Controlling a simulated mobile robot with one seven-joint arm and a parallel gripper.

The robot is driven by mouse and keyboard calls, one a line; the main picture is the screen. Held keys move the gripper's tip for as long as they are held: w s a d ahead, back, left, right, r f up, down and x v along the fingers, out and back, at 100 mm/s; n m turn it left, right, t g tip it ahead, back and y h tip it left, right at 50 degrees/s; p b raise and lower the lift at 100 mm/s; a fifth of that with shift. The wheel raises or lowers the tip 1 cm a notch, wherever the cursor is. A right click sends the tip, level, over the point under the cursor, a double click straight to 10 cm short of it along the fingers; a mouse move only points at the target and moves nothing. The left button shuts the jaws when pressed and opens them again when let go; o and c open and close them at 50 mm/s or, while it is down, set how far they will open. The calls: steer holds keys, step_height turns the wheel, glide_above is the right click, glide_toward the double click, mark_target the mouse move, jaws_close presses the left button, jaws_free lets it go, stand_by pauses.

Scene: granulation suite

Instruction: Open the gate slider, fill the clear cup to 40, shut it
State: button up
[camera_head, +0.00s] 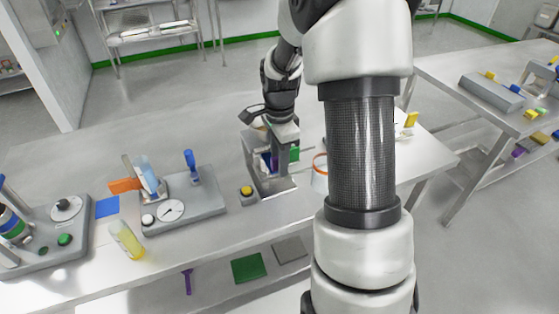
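A grey stand (278,188) with a flat base and uprights stands on the table near the middle; I take it for the dispenser with the gate slider. Something purple shows inside it, and a green part (294,154) shows at its right side. My gripper (281,132) is over the top of this stand, pointing down. Its fingers are too small and covered to tell open from shut, or whether they touch the slider. A clear vessel with an orange rim (320,182) stands right of the stand, partly behind my arm; it may be the cup. No level mark is readable.
Left of the stand are a yellow button box (247,194), a grey gauge unit (205,201) with a blue handle, a yellow-filled bottle (126,240) and another gauge station (52,236). My arm hides the table's right part. A second table (450,75) stands right.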

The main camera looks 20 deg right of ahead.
steer(key=shift+r+p, duration=2.45)
steer(key=shift+r, duration=1.05)
steer(key=shift+a+r, duration=0.1)
steer(key=s+a+r+n+t+p, duration=0.2)
steer(key=s+a+r+n, duration=0.3)
steer(key=s+r+n, duration=0.4)
steer(key=s+a+r+n+t+p, duration=0.3)
steer(key=s+r+n, duration=0.6)
steer(key=r, duration=0.5)
steer(key=shift+s+a+r+t, duration=0.3)
steer(key=shift+s+a+r, duration=0.1)
steer(key=shift+s+a, duration=0.55)
